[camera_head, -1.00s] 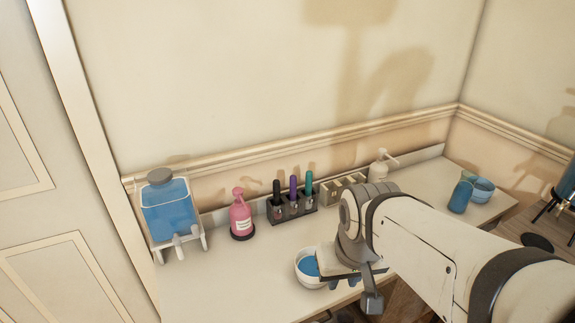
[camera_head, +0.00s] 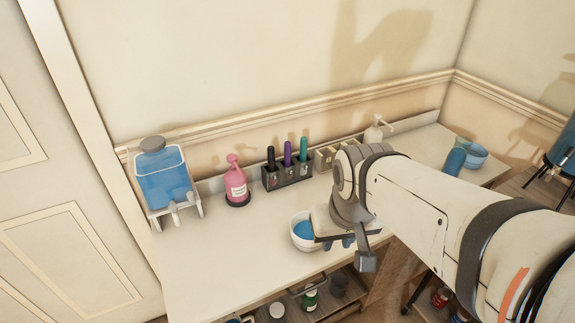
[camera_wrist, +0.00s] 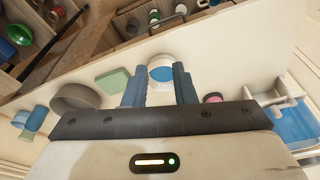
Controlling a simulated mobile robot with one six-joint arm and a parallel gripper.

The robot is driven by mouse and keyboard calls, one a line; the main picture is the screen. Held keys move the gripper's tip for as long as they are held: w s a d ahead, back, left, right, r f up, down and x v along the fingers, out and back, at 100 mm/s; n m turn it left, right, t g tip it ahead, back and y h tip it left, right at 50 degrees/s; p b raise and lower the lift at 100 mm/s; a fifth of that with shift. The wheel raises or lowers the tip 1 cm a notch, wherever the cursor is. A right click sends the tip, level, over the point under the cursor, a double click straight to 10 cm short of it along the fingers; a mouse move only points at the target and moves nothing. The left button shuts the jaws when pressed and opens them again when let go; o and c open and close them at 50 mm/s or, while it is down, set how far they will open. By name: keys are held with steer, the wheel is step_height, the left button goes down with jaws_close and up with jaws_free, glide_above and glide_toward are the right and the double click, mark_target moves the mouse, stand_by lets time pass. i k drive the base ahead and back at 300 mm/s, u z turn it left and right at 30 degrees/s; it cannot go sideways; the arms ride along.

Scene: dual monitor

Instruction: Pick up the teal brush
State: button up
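The teal brush (camera_head: 303,149) stands upright in the right slot of a dark holder (camera_head: 287,180) at the back of the counter, beside a purple brush (camera_head: 288,153) and a black one (camera_head: 271,158). My gripper (camera_head: 347,243) is over the counter in front of the holder and to its right, apart from the brush, next to a white bowl of blue liquid (camera_head: 304,231). In the wrist view my gripper (camera_wrist: 158,78) has its two blue fingers spread with nothing held; the bowl (camera_wrist: 160,68) shows between and beyond them. I cannot make out the teal brush in the wrist view.
A pink pump bottle (camera_head: 236,184) and a blue tank on a stand (camera_head: 165,180) are left of the holder. A beige divided box (camera_head: 326,158) and a white pump bottle (camera_head: 374,133) are right of it. The counter's front left (camera_head: 220,265) is clear.

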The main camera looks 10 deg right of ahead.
mark_target(303, 147)
steer(key=u, duration=2.55)
steer(key=k, duration=1.2)
steer(key=z, duration=1.85)
steer(key=i, duration=1)
steer(key=z, duration=0.05)
